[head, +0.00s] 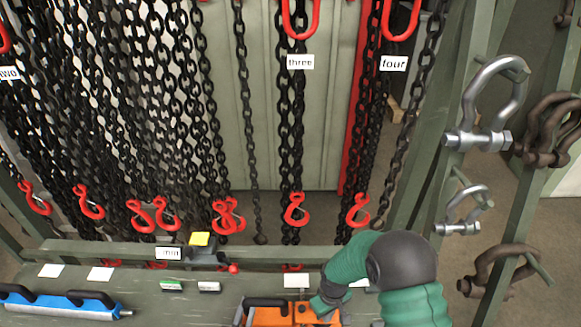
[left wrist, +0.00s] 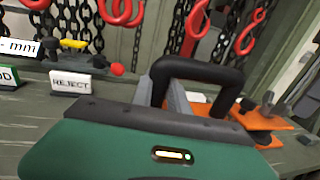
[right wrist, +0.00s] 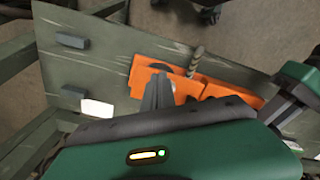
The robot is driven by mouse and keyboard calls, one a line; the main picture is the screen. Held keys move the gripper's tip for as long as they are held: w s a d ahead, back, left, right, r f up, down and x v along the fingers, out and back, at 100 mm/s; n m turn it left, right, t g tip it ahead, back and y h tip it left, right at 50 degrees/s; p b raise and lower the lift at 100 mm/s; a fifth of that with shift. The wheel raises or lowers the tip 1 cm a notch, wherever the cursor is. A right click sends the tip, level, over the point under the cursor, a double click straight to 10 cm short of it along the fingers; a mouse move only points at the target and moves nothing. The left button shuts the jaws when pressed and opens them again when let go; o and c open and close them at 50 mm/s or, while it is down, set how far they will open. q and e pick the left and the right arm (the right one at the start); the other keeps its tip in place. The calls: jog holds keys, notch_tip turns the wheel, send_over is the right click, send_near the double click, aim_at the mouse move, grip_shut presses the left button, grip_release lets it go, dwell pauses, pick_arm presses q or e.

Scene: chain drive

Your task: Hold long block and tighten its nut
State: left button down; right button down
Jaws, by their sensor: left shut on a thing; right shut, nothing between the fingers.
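An orange block (head: 285,317) with a black handle (head: 265,302) lies at the bottom of the head view, partly cut off. In the left wrist view my left gripper (left wrist: 180,100) is shut at the black handle, whose arch rises behind its fingers. Orange parts (left wrist: 265,125) with small dark pieces show to the right. In the right wrist view my right gripper (right wrist: 158,92) is shut and empty over the orange block (right wrist: 205,87), beside a threaded rod (right wrist: 195,62). I cannot make out the nut clearly. My green right arm hides part of the bench in the head view.
The green bench (head: 150,300) carries a blue tool (head: 65,303) with black handles, small signs (head: 208,287) and a yellow-topped device (head: 200,243). Chains with red hooks (head: 296,210) hang behind. Shackles (head: 485,110) hang at the right.

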jog(key=shift+a, duration=0.1)
dwell(0.4)
notch_tip(320, 180, up, 6)
jog(key=shift+s, duration=0.4)
dwell(0.3)
pick_arm(q)
jog(key=c, duration=1.2)
grip_release()
